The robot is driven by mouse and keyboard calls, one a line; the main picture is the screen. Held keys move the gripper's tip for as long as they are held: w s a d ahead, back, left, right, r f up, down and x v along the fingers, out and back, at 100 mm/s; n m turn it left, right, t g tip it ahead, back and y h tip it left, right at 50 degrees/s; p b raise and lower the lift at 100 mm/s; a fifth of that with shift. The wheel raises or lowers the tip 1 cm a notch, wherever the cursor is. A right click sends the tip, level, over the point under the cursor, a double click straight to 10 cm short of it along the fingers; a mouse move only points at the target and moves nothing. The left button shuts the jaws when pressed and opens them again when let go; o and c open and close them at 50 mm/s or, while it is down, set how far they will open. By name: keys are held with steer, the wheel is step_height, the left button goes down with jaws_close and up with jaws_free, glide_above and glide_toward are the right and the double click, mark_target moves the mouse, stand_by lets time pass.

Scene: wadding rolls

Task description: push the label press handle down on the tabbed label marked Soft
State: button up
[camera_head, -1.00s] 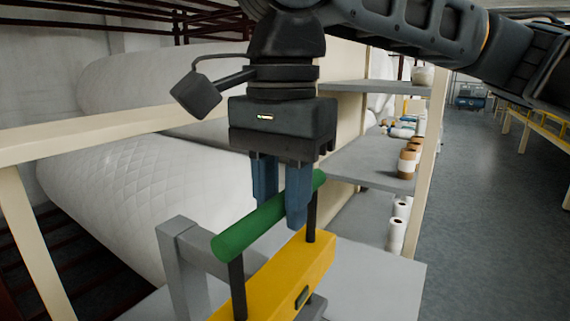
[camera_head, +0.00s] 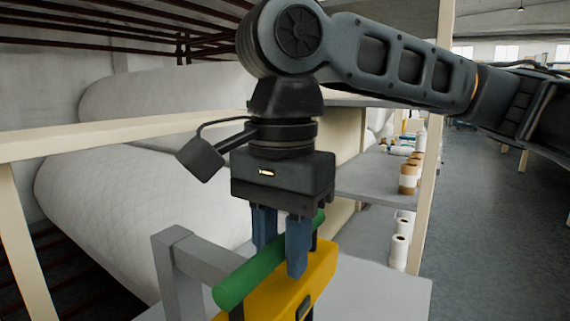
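The press handle is a green bar (camera_head: 243,280) running slantwise above the yellow press body (camera_head: 318,272). The bar sits low, close to the body, with little of its dark posts showing. My gripper (camera_head: 281,257) points straight down with its blue fingers on either side of the bar, one behind and one in front. It appears shut on the bar towards its far end. The tabbed label marked Soft and the underside of the press are not visible.
A grey frame (camera_head: 180,275) stands left of the press on a grey table (camera_head: 385,295). Large quilted white rolls (camera_head: 110,215) lie behind a cream rail (camera_head: 95,135). Shelves with small rolls (camera_head: 408,178) stand to the right, beside a clear floor aisle (camera_head: 490,220).

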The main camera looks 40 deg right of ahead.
mark_target(285, 285)
steer(key=shift+f+b, duration=0.35)
steer(key=shift+f, duration=0.5)
steer(key=shift+f, duration=0.2)
steer(key=shift+s+f+b, duration=0.2)
steer(key=shift+f+b, duration=0.3)
steer(key=shift+f, duration=0.15)
steer(key=shift+s+f+b, duration=0.15)
steer(key=shift+f+b, duration=0.3)
steer(key=shift+f, duration=0.2)
steer(key=shift+a, duration=0.1)
steer(key=r+p, duration=0.3)
steer(key=p, duration=0.1)
steer(key=shift+w+r, duration=0.3)
steer(key=shift+r, duration=0.05)
step_height(285, 285, up, 10)
steer(key=p, duration=0.9)
steer(key=shift+r, duration=1.3)
steer(key=shift+r, duration=0.1)
